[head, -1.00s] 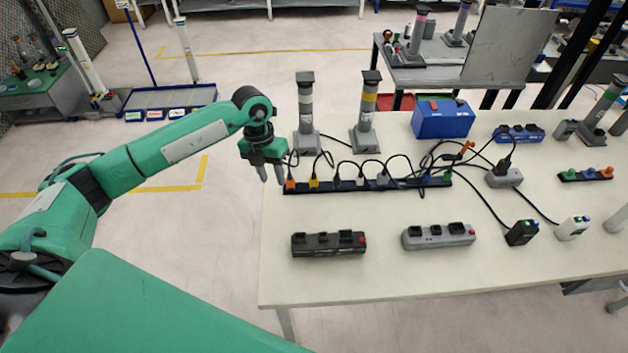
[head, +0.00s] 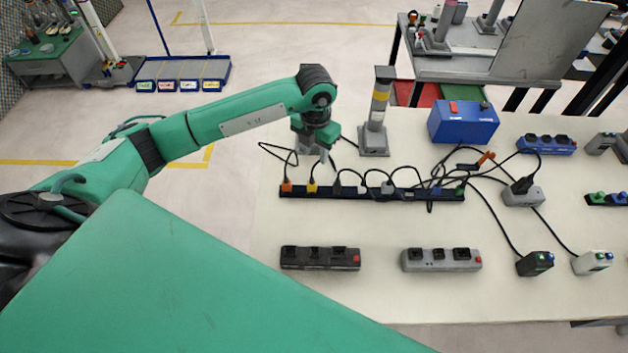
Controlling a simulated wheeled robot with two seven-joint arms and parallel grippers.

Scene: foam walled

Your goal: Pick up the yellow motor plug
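The yellow motor plug (head: 311,188) stands in a long black strip (head: 400,194) on the table, second from the strip's left end. An orange plug (head: 286,187) is just left of it, and darker plugs stand to its right. A black cable rises from the yellow plug. My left gripper (head: 315,160) is above and slightly behind the yellow plug, apart from it. Its fingers point down and look parted, with nothing seen between them, though they are small against the grey behind. My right gripper is not in view.
A grey post with a yellow band (head: 380,105) stands behind the strip, close right of my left gripper. A black power block (head: 320,258) and a grey one (head: 441,260) lie in front. A blue box (head: 463,122) stands at the back. Loose cables cross the right side.

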